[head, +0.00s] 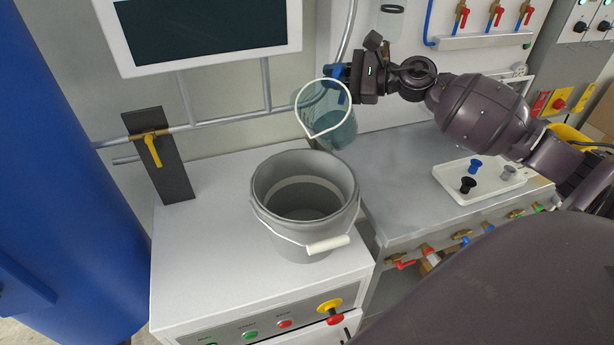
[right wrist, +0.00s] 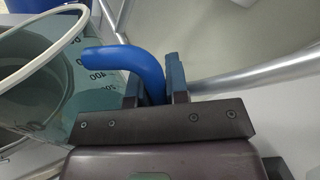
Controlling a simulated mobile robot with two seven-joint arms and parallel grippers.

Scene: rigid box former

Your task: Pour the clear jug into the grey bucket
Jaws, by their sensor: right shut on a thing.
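The clear jug (head: 328,118) has a pale rim and a blue handle. It is tilted in the air above and behind the right side of the bucket, with its open mouth toward the bucket. My right gripper (head: 345,78) is shut on its handle. In the right wrist view the blue handle (right wrist: 135,62) sits between the fingers (right wrist: 155,85), and the jug's wall (right wrist: 88,85) shows measuring marks. The grey bucket (head: 282,232) stands upright on the white cabinet, its wire handle with a white grip hanging at the front. The bucket looks empty. My left gripper is out of view.
The white cabinet top (head: 205,262) is clear around the bucket. A grey bench (head: 395,190) to the right holds a white tray (head: 500,193) with several small knobs. A black panel with a yellow valve (head: 152,150) stands at left. A screen (head: 200,30) hangs above.

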